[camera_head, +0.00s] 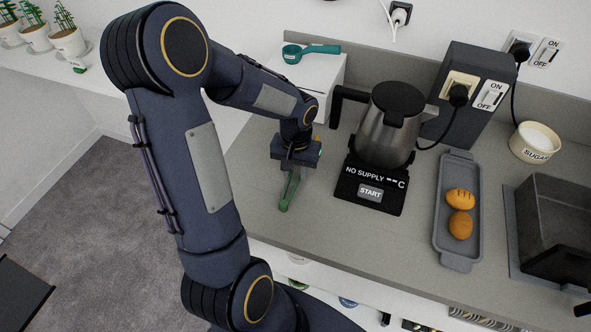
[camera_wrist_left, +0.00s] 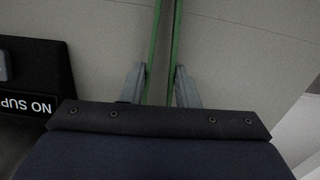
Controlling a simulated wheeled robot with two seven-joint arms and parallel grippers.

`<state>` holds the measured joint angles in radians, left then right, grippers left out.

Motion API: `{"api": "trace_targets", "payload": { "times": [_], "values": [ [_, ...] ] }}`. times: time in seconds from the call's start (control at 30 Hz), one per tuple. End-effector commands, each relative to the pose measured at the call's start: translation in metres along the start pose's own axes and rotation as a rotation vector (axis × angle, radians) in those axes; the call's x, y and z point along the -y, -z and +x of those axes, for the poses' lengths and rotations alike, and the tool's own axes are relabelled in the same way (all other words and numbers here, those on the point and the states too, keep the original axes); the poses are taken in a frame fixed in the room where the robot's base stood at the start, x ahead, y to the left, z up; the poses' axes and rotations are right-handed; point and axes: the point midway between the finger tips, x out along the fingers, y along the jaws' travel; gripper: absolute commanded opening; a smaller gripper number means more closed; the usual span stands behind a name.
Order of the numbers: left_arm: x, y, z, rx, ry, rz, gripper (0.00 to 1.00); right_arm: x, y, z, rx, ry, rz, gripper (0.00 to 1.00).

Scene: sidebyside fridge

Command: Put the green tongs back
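The green tongs (camera_head: 285,203) are below my left gripper (camera_head: 291,172) over the grey counter, left of the kettle base. In the left wrist view, the two green arms of the tongs (camera_wrist_left: 153,45) run between the fingertips of my left gripper (camera_wrist_left: 160,77). The fingers touch the outer sides of the tongs' arms, so the gripper is shut on them. I cannot tell whether the tongs are clear of the counter. My right gripper is not in view.
A steel kettle (camera_head: 384,135) stands on its black base (camera_head: 369,189) close right of the left gripper. A teal scoop (camera_head: 311,50) lies on a white box (camera_head: 318,74) behind. A grey tray (camera_head: 444,225) with bread and a sugar bowl (camera_head: 536,144) are right. The front-left counter is clear.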

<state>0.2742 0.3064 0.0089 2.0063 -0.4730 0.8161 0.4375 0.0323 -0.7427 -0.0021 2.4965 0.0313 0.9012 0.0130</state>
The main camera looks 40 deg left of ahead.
Motion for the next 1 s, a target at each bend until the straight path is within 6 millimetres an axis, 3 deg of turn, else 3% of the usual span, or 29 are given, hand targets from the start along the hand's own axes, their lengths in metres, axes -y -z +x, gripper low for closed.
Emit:
{"api": "trace_targets", "payload": {
  "times": [0.3, 0.5, 0.83, 1.0],
  "values": [
    [0.000, 0.000, 0.003, -0.001, 0.000, -0.001, 0.25, -0.001, -0.001, 0.001, 0.000, 0.000, 0.000, 0.36],
    [0.000, 0.000, 0.003, -0.001, 0.000, -0.001, 0.50, 0.000, 0.000, 0.001, 0.000, 0.000, 0.000, 0.36],
    [0.000, 0.000, -0.001, -0.002, 0.000, -0.001, 0.50, 0.000, 0.000, 0.000, 0.000, 0.000, 0.000, 0.36],
    [0.000, 0.002, -0.025, -0.008, -0.001, -0.003, 0.50, 0.000, 0.000, 0.000, 0.000, 0.000, 0.000, 0.36]
  ]
}}
